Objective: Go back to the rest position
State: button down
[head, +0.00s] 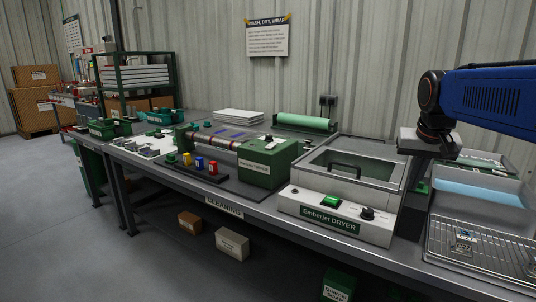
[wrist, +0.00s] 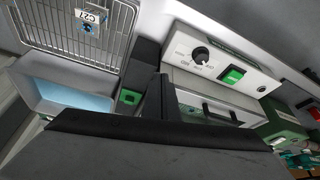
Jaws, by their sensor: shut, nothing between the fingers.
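My gripper (head: 421,180) hangs from the blue arm at the right of the head view, between the dryer and the wash tray. Its dark fingers also show in the wrist view (wrist: 152,96); they are shut with nothing between them. The white Emberjet dryer (head: 345,205) stands just left of the gripper, with its windowed lid down; its green switch and black knob also show in the wrist view. The grey wash tray (head: 450,207) with pale blue liquid is to the right. How far the fingertips are above the bench is hard to tell.
Left of the dryer stand a green machine (head: 268,165), several coloured bottles and a green roll (head: 303,122). A shelf rack (head: 140,80) stands further left. Floor is open at front left.

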jog(key=s+a+f+n, duration=0.2)
jog(key=s+a+f, duration=0.2)
jog(key=s+f, duration=0.5)
jog(key=s+a+f+n+y, duration=0.1)
jog(key=s+a+f, duration=0.4)
jog(key=s+f, duration=0.4)
jog(key=s, duration=0.5)
jog(key=shift+s+n+t, duration=0.4)
